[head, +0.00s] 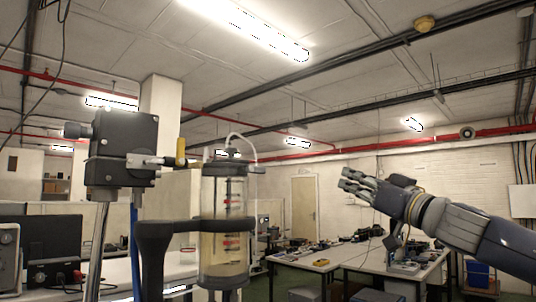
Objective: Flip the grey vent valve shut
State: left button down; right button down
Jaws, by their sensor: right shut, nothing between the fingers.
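A clear sealed cylinder (224,215) with red and dark marks stands upright in a dark clamp (155,240) at centre left. A small grey part (257,170) juts out at the right of its top, by the end of a thin white tube; it may be the grey vent valve, but it is too small to tell its position. A yellow lever (181,151) stands upright left of the cylinder's top. My right gripper (350,180) is shut and empty, pointing left, well to the right of the cylinder and touching nothing. My left gripper is out of view.
A dark box (122,150) on metal posts stands left of the cylinder, joined toward the yellow lever. A monitor (52,237) is at the far left. White tables (345,262) with equipment stand behind. The space between the cylinder and my right gripper is open.

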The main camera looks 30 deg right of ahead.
jog(key=s+a+r+n+y, duration=0.1)
jog(key=s+a+r+y, duration=0.1)
jog(key=a, duration=0.5)
jog(key=s+a+r+n+g+y, duration=0.1)
jog(key=s+a+r+n+y, duration=0.1)
jog(key=a, duration=0.6)
jog(key=shift+s+a+r+n+g+y, duration=0.2)
jog(key=shift+s+r+n+g+y, duration=0.1)
jog(key=shift+s+r, duration=0.4)
jog(key=shift+w+r, duration=0.1)
notch_tip(320, 180, up, 3)
jog(key=p, duration=0.3)
send_over(255, 169)
jog(key=s+d, duration=0.2)
notch_tip(255, 169, down, 4)
jog(key=shift+w+d+r+p, duration=0.1)
jog(key=shift+w+r+p, duration=0.1)
jog(key=shift+p, duration=0.25)
jog(key=shift+s, duration=0.1)
